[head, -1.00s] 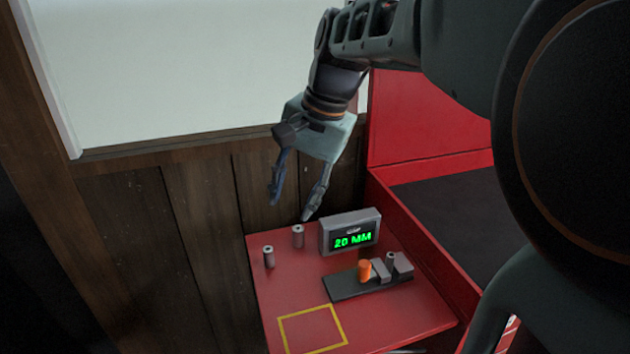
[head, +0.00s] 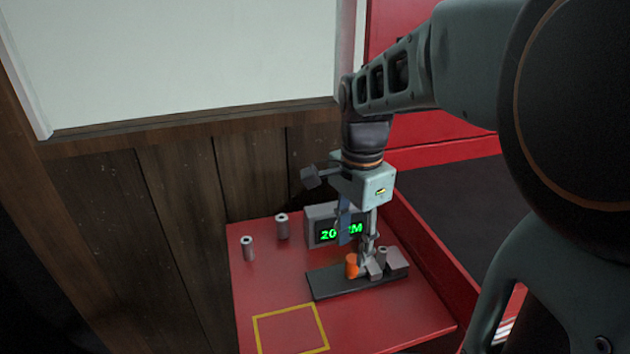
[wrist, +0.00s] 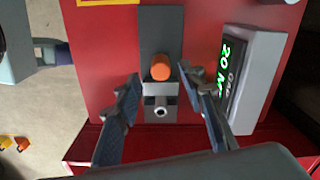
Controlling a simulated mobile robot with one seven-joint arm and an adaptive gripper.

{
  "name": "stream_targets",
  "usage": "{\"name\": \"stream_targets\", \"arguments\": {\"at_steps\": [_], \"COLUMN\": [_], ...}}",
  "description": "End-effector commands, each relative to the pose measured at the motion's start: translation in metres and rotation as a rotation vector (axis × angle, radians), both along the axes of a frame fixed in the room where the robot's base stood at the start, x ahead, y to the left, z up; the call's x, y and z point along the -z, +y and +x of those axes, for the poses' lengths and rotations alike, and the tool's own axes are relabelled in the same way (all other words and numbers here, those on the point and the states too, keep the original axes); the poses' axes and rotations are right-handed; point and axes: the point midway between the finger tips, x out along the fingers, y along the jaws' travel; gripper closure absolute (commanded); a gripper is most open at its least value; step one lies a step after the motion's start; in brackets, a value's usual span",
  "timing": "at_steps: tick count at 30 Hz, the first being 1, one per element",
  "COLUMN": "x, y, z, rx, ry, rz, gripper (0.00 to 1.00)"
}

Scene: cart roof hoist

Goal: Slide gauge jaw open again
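The gauge is a dark base bar (head: 335,285) on the red table, with an orange knob (head: 351,266), a grey sliding jaw (head: 374,269) and a grey fixed block (head: 398,260). A metal cylinder (head: 383,252) stands between the jaw and the block. In the wrist view the knob (wrist: 160,67), sliding jaw (wrist: 160,88) and cylinder (wrist: 161,110) lie between my spread fingers. My gripper (head: 356,252) is open, pointing down over the gauge, its fingers apart from the knob. It also shows in the wrist view (wrist: 160,75).
The display (head: 320,227) behind the gauge reads 20 MM in the wrist view (wrist: 228,65), close to one finger. Two more cylinders (head: 248,248) (head: 282,226) stand at the left. A yellow square outline (head: 290,328) marks clear tabletop in front. A raised red wall borders the right.

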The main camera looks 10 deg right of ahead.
Motion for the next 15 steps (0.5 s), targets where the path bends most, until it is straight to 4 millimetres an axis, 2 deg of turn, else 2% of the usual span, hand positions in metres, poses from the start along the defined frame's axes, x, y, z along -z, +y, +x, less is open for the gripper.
{"name": "stream_targets", "arguments": {"at_steps": [1, 6, 10, 15], "x": [0.013, 0.039, 0.051, 0.056], "y": [0.0, 0.0, 0.0, 0.0], "z": [-0.001, 0.0, 0.0, 0.0], "rx": [0.0, 0.001, 0.001, 0.0], "ry": [0.004, 0.003, 0.002, -0.001], "rz": [0.0, 0.001, 0.0, 0.0], "gripper": [0.63, 0.63, 0.63, 0.63]}}
